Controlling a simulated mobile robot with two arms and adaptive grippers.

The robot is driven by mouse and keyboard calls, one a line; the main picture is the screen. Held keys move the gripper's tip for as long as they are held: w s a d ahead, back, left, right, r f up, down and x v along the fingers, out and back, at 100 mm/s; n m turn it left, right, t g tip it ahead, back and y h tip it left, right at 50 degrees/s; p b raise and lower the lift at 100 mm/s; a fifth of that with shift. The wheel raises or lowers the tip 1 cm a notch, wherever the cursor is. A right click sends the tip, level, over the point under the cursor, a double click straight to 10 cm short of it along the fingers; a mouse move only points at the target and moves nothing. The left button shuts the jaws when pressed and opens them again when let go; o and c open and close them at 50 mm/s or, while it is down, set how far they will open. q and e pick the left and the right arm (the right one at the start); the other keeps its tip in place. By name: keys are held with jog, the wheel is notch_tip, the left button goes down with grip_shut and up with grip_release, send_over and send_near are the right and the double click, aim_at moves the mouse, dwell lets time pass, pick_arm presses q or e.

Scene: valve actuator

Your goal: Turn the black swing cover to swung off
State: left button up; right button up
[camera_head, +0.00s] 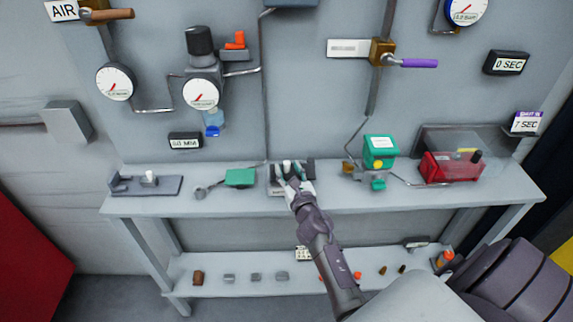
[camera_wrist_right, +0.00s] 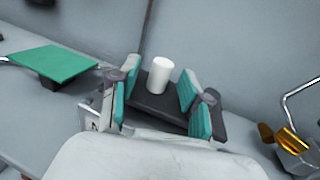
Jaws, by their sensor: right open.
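My right gripper (camera_head: 292,181) is open at a dark fixture (camera_head: 276,178) in the middle of the bench. In the right wrist view, its two teal-padded fingers (camera_wrist_right: 157,100) stand apart on either side of a white cylinder (camera_wrist_right: 160,74) on a dark block (camera_wrist_right: 156,103). I cannot see contact with the cylinder. The gripper and arm hide part of the fixture. I cannot tell for sure which dark part is the black swing cover. My left gripper is not in view.
A green-topped part (camera_head: 240,177) lies left of the gripper, and a green-and-white device (camera_head: 379,152) stands to the right. A red box (camera_head: 447,168) is farther right. A dark fixture with a white knob (camera_head: 149,177) sits at the left. Gauges and pipes line the wall.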

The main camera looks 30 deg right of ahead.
jog(key=shift+x, duration=0.95)
grip_shut()
